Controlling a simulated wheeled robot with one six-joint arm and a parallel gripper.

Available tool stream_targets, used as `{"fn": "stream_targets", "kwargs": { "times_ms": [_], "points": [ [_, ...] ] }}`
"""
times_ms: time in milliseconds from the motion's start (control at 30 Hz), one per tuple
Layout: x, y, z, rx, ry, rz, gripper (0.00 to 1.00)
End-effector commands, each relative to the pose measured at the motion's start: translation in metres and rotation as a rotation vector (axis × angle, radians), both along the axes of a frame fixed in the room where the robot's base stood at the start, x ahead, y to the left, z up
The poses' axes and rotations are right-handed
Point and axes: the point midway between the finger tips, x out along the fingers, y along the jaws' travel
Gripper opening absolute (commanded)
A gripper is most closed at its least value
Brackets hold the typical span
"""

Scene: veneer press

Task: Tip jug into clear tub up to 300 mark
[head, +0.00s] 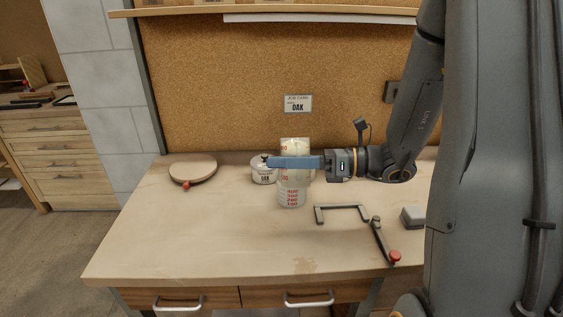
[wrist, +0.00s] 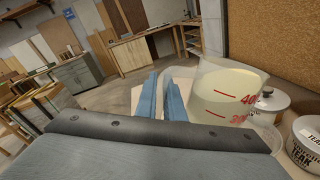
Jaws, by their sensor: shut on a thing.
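My gripper (head: 272,162), with long blue fingers, is shut on the jug (head: 295,146) above the bench. The jug is see-through with red marks and looks about upright. In the wrist view the jug (wrist: 228,88) stands right of the fingers (wrist: 161,97) and holds pale yellow liquid; a 400 mark is readable. The clear tub (head: 291,195), with red marks up to 400, stands on the bench directly below the jug in the head view. The fingers and jug hide its upper part. I cannot tell the liquid level in the tub, and no stream shows.
A round board (head: 193,170) lies at left. A grey bracket (head: 341,212) and red-knobbed lever (head: 386,243) lie right. A card (head: 298,103) reads OAK. The front-left bench is clear.

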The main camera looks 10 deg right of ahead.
Motion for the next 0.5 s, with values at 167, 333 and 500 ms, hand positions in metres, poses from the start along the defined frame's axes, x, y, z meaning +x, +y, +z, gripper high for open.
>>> {"fn": "stream_targets", "kwargs": {
  "times_ms": [167, 333, 500],
  "points": [
    [-0.0001, 0.0, 0.0022, 0.003, 0.012, 0.001, 0.0],
    [0.0, 0.0001, 0.0034, 0.008, 0.035, 0.001, 0.0],
    [0.0003, 0.0, 0.0046, 0.011, 0.055, 0.001, 0.0]
  ]
}}
